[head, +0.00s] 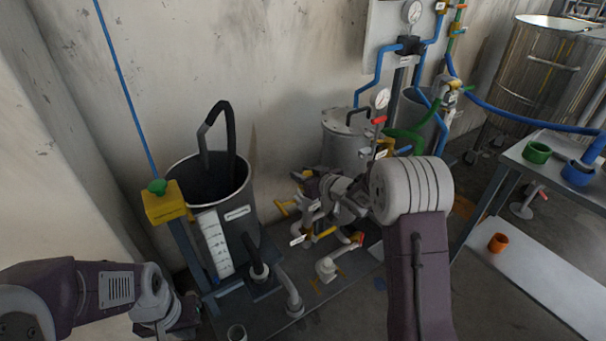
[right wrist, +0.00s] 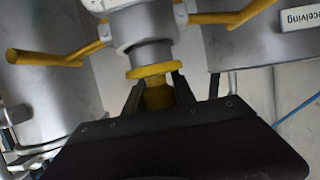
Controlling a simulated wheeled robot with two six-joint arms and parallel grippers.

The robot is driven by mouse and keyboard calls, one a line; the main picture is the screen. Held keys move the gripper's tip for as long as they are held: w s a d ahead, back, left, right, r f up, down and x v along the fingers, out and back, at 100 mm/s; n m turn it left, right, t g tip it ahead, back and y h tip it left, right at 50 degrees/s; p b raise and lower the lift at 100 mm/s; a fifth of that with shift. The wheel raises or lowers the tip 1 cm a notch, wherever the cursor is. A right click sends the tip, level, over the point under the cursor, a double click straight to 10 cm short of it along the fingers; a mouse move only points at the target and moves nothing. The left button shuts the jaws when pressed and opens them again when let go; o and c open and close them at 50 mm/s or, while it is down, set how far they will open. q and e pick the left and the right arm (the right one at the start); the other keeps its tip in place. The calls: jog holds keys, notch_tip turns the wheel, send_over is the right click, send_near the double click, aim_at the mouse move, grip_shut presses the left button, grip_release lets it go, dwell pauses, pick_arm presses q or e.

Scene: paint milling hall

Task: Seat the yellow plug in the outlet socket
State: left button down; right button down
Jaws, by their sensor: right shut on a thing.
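In the right wrist view the yellow plug (right wrist: 158,97) is between the two dark fingers of my right gripper (right wrist: 157,92), which is shut on it. The plug's wider yellow flange (right wrist: 150,72) lies against or just in front of the grey outlet socket (right wrist: 150,50); I cannot tell whether it is fully in. In the head view my right gripper (head: 312,188) is among the pipework at the centre, and its fingers and the plug are hard to make out. My left gripper (head: 185,318) is at the lower left, away from the pipework; its fingers are not clear.
Yellow handles (right wrist: 85,52) stick out on both sides of the socket. A grey vessel with a "receiving" label (right wrist: 300,16) is at the right. In the head view a dark open bucket (head: 210,190) stands left of the pipework, and a steel bench (head: 565,170) is at the right.

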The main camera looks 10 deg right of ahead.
jog(key=shift+f+b, duration=0.3)
jog(key=shift+f, duration=0.25)
jog(key=c, duration=0.9)
grip_release()
jog(key=shift+c, duration=0.2)
jog(key=p+v, duration=0.3)
jog(key=v, duration=0.6)
